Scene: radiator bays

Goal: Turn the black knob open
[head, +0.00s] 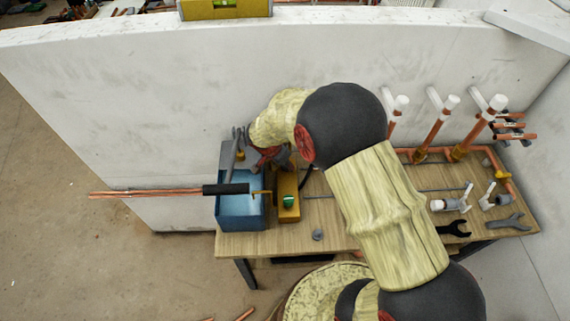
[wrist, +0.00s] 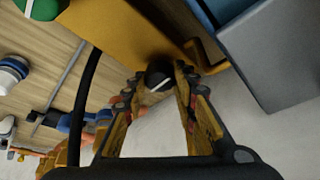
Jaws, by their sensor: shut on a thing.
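The black knob (wrist: 157,74) with a white line across its face is on the side of a yellow box (wrist: 125,32). In the wrist view, the fingers of my gripper (wrist: 163,82) stand on either side of the knob and are shut on it. In the head view, my gripper (head: 268,158) is at the back end of the yellow box (head: 287,182), and the knob is hidden there behind my gripper and arm. A green knob or button (head: 288,201) is on the box's front; its edge also shows in the wrist view (wrist: 42,8).
Copper pipes with white caps (head: 437,113) rise at the right. Loose fittings and a black wrench (head: 454,228) lie on the wooden bench (head: 265,243).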

